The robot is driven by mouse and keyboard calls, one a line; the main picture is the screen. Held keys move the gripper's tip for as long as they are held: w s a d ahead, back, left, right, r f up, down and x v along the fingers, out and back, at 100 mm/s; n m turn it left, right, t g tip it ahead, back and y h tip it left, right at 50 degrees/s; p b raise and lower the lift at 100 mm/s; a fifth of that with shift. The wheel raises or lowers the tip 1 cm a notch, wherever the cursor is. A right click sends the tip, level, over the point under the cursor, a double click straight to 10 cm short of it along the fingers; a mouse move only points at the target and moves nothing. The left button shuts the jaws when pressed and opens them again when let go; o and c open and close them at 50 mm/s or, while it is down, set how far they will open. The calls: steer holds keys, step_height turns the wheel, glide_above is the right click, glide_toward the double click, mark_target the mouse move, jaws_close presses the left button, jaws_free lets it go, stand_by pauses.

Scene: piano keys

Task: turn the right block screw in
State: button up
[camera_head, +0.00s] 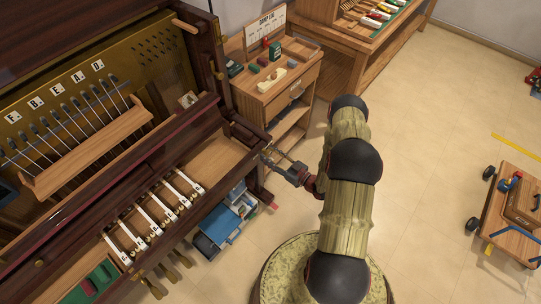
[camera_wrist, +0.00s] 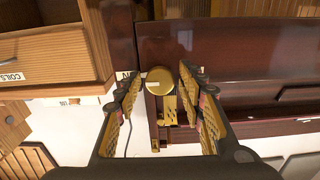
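A round brass screw head (camera_wrist: 158,76) shows in the wrist view, with a pale slot-like mark across it and brass parts behind it. I take it for the right block screw. It lies at the dark red piano case (camera_wrist: 215,60). My gripper (camera_wrist: 160,85) is open, one finger on each side of the screw head, with visible gaps; I see no contact. In the head view my gripper (camera_head: 272,156) is at the right end of the piano, beside the wooden key block (camera_head: 217,158). The screw is too small to make out there.
A wooden cabinet (camera_head: 280,98) with tools on top stands behind my gripper. Several white keys (camera_head: 152,220) lie to the left. A wooden cart (camera_head: 512,215) is at the far right; floor between is clear.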

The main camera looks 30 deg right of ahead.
steer(key=shift+o, duration=0.6)
steer(key=v, duration=1.2)
steer(key=shift+r, duration=0.1)
